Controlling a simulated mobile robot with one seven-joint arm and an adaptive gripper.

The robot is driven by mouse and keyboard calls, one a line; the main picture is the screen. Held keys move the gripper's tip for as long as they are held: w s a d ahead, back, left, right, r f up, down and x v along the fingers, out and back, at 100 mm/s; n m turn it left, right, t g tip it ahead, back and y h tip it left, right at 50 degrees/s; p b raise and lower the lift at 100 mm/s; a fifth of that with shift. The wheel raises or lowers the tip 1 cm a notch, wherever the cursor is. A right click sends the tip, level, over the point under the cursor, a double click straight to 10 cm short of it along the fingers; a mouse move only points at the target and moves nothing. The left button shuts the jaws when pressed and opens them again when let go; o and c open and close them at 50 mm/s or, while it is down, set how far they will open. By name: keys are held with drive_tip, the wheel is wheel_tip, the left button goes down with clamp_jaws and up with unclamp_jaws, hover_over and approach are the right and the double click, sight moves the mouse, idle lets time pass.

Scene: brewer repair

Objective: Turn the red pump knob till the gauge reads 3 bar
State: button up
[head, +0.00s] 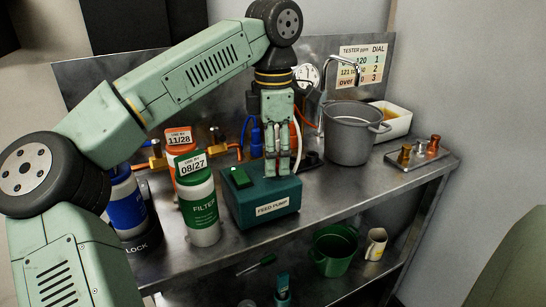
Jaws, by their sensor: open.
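The feed pump (262,204) is a dark green box with a "FEED PUMP" label and a green switch (239,177) on its top left. My gripper (277,170) points straight down over the pump's top, right of the switch. It is open, with its fingertips close to the top; I cannot tell if they touch anything. I cannot make out the red knob; my fingers may hide it. A round white gauge (307,74) stands behind, right of my wrist and partly covered. Its reading is too small to tell.
Green-labelled filter bottle (202,208) stands left of the pump, with an orange-labelled one (181,145) behind. Grey pot (350,140), white tray (393,124) and a plate with brass fittings (418,153) are on the right. The bench front (330,190) is clear.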

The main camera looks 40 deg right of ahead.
drive_tip(key=shift+f, duration=0.4)
drive_tip(key=shift+c, duration=0.3)
